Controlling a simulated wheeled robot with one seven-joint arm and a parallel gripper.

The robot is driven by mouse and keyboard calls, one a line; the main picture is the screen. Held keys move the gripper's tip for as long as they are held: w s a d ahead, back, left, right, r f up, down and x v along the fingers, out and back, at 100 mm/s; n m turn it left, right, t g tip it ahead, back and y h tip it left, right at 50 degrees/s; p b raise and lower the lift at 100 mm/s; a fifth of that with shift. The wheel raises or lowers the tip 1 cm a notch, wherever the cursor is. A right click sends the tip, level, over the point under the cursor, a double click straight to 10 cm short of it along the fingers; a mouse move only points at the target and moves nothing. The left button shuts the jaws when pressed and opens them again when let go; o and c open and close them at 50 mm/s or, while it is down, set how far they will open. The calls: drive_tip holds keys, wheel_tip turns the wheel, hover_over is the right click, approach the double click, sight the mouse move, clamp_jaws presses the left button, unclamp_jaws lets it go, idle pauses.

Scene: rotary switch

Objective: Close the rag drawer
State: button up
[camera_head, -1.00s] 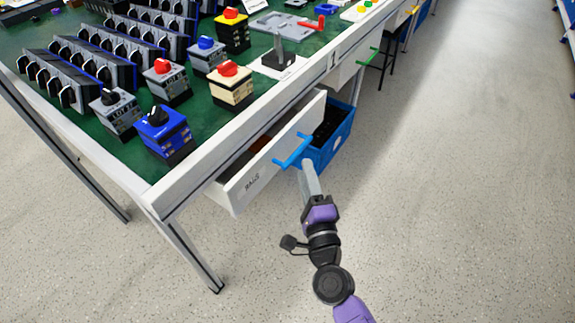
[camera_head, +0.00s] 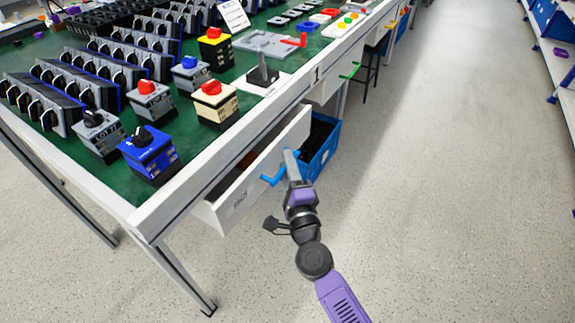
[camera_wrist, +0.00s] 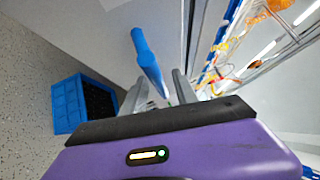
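The rag drawer (camera_head: 240,199), a white drawer labelled RAGS, stands pulled out under the near edge of the table in the head view. Its blue handle (camera_head: 270,180) is on the front. My gripper (camera_head: 290,156) is at the right part of the handle and overlaps it, covering some of it. In the wrist view the handle (camera_wrist: 146,58) runs down toward the space between my fingers (camera_wrist: 160,85). The fingers are apart. I cannot tell whether they touch the handle. The white drawer front (camera_wrist: 95,35) fills the upper left there.
A blue bin (camera_head: 322,150) stands just behind and right of the drawer; it shows at left in the wrist view (camera_wrist: 68,107). The green-topped table (camera_head: 190,110) holds several switch boxes. A second drawer with a green handle (camera_head: 349,72) is farther along. The floor at right is clear.

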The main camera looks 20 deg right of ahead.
clamp_jaws()
idle(1.3)
